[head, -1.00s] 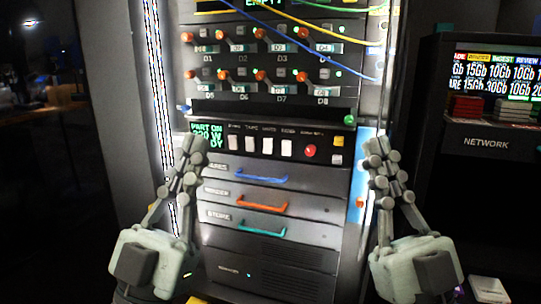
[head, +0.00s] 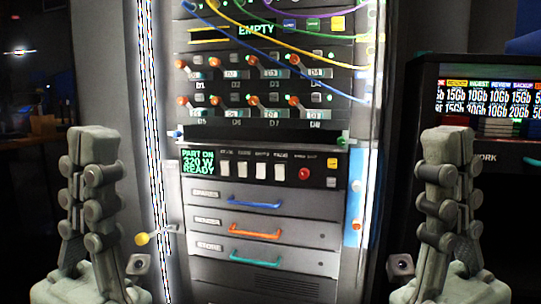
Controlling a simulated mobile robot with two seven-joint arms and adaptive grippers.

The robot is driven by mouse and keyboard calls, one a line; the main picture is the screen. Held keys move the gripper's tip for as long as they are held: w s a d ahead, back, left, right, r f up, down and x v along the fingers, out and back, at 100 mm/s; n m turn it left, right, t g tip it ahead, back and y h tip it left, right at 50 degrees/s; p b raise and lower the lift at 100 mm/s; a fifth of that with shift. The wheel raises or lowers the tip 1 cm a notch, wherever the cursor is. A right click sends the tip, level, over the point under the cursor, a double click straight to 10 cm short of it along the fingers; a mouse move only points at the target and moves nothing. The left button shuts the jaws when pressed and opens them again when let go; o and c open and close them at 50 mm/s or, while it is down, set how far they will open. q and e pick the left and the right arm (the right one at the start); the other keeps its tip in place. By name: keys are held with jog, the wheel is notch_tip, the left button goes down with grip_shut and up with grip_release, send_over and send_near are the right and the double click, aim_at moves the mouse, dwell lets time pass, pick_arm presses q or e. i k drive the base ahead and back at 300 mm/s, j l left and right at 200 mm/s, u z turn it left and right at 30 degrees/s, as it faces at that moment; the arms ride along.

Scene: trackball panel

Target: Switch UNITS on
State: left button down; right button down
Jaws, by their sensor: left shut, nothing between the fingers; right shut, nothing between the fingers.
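A control strip on the rack holds several white rocker switches (head: 242,170) in a row. Their small labels are blurred, so I cannot tell which one is UNITS. A green display (head: 198,163) left of them reads "PART ON 320 W READY". A red button (head: 305,174) sits right of the switches. My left gripper (head: 92,150) is shut and empty, pointing up, left of the rack and apart from it. My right gripper (head: 447,150) is shut and empty, pointing up, right of the rack and apart from it.
Above the strip are rows of orange-tipped levers (head: 225,103) and hanging cables (head: 290,75). Below are drawers with blue (head: 255,203), orange (head: 256,232) and teal (head: 255,259) handles. The space before the strip is clear.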

aim_at(261, 167)
jog(key=i+l+z, duration=0.2)
jog(key=i+l, duration=0.2)
jog(key=i+l+z, duration=0.15)
jog(key=i+l, duration=0.2)
jog(key=i, duration=0.15)
